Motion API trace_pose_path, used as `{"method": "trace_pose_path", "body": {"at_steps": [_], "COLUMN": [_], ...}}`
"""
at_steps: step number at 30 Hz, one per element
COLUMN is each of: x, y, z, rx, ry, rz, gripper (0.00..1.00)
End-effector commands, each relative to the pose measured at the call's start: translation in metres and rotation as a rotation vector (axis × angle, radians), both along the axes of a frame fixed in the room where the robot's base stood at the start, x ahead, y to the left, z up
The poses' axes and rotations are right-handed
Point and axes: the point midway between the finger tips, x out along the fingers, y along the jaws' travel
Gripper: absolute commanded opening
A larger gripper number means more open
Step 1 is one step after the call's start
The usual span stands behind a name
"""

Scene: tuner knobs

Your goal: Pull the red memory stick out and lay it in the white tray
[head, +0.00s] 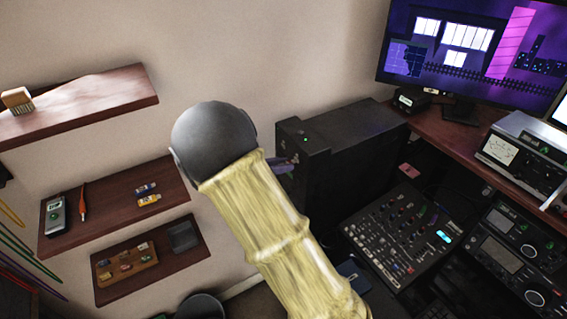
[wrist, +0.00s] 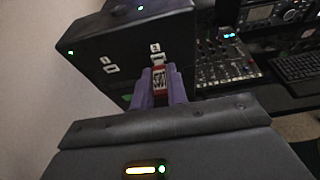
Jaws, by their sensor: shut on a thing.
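In the wrist view the red memory stick (wrist: 159,80), with pale markings, is between the two purple fingers of my gripper (wrist: 159,69), which is shut on it. Its far end is at the front of a black box (wrist: 118,58), just below the label 2. I cannot tell how far it is in the slot. In the head view my gripper (head: 288,165) is mostly hidden behind my arm, at the front of the same black box (head: 305,150); the stick is not visible there. I cannot make out a white tray in either view.
Left wall shelves hold a brush (head: 17,100), a grey handheld device (head: 55,215), small batteries (head: 148,195), a wooden rack (head: 127,263) and a dark grey tray (head: 183,237). A mixer (head: 400,235), audio units (head: 515,250) and a monitor (head: 470,50) stand right.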

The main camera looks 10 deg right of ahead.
Motion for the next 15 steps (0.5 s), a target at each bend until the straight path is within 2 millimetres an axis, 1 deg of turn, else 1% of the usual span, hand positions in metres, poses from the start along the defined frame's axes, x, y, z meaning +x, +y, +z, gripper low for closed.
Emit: {"method": "trace_pose_path", "body": {"at_steps": [15], "x": [-0.004], "y": [0.012], "z": [0.001], "rx": [-0.001], "ry": [0.001], "rz": [0.0], "gripper": [0.0]}}
